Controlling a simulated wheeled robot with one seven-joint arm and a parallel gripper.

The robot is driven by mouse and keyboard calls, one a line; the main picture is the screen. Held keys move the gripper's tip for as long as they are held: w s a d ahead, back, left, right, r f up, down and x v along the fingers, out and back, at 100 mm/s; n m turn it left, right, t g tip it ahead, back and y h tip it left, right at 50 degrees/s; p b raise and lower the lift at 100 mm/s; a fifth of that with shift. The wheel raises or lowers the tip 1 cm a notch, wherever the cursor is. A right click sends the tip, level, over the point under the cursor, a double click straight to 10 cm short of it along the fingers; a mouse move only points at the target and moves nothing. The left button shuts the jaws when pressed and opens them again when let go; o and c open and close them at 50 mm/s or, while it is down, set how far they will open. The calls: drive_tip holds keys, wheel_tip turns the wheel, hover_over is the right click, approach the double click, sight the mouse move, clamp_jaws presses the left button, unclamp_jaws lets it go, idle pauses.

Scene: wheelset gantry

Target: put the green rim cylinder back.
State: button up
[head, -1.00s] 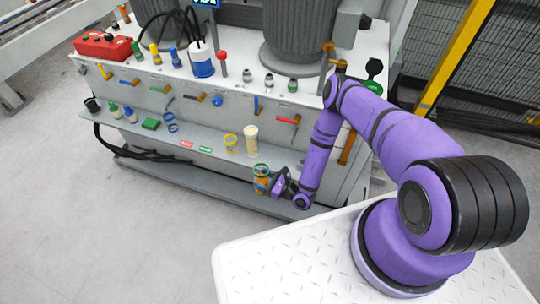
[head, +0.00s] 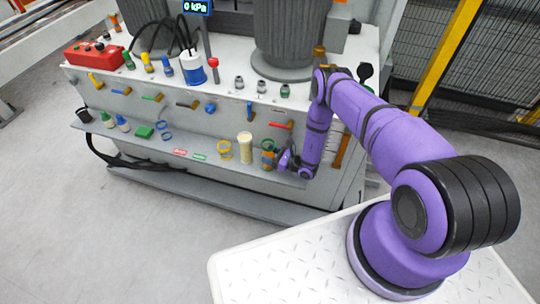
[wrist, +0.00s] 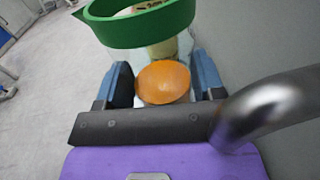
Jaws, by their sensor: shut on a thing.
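The green rim cylinder (head: 268,158) is in my gripper (head: 277,161), at the right end of the gantry's lower shelf (head: 205,163). In the wrist view its orange body (wrist: 162,83) sits between the two blue fingers of my gripper (wrist: 164,80), and a green ring (wrist: 140,28) shows beyond it. In the head view it looks upright, just right of a cream cylinder (head: 245,147). I cannot tell whether its base touches the shelf. Its lower part is hard to make out.
Coloured handles, including a red one (head: 281,125), stick out from the face above. A black cable (head: 120,160) hangs at the left. The floor in front is clear.

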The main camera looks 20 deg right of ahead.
drive_tip(key=shift+f, duration=0.1)
drive_tip(key=shift+f, duration=0.1)
idle(0.3)
drive_tip(key=o, duration=1.2)
drive_tip(key=shift+c, duration=0.2)
drive_tip(key=v, duration=1.2)
